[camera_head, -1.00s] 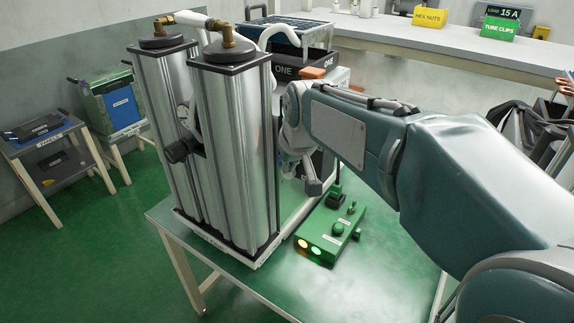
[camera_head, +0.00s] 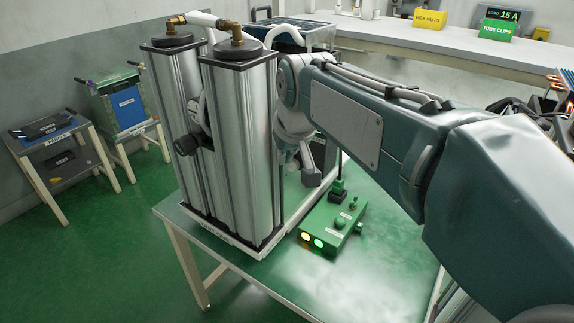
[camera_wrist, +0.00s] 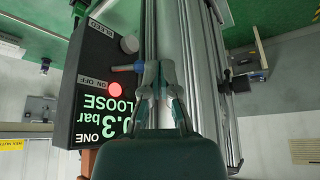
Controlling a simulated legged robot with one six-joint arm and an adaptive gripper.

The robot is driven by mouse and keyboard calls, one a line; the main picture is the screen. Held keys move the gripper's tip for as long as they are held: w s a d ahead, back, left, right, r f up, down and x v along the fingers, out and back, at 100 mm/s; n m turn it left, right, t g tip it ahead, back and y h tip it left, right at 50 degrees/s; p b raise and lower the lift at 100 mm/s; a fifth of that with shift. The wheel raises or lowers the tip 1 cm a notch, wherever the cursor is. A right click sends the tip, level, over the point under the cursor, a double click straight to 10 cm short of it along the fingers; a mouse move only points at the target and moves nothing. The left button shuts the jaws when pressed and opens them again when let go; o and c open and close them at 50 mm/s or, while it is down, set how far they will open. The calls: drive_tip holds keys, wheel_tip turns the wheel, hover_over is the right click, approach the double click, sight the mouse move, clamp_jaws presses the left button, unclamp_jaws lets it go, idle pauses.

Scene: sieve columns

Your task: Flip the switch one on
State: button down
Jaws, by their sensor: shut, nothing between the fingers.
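The dark control box labelled ONE (camera_wrist: 92,105) shows upside down at left in the wrist view. Its display reads 0.3 bar and LOOSE, and a red light (camera_wrist: 115,90) glows beside the ON OFF label. A small red lever (camera_wrist: 122,68) sticks out of the box near that label, with a blue part (camera_wrist: 140,66) at its end. My gripper (camera_wrist: 158,72) is shut and empty, its fingertips close beside the blue part. I cannot tell whether they touch. In the head view my arm hides the box and the fingers.
Two tall metal columns (camera_head: 240,150) stand on the green table (camera_head: 350,270), right beside my wrist. A green box (camera_head: 333,225) with yellow and green lights lies in front. A long bench (camera_head: 420,55) runs behind. The table's front right is clear.

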drive_tip(key=r, duration=0.1)
drive_tip(key=s+r, duration=0.1)
drive_tip(key=r, duration=0.1)
drive_tip(key=shift+s+a, duration=0.3)
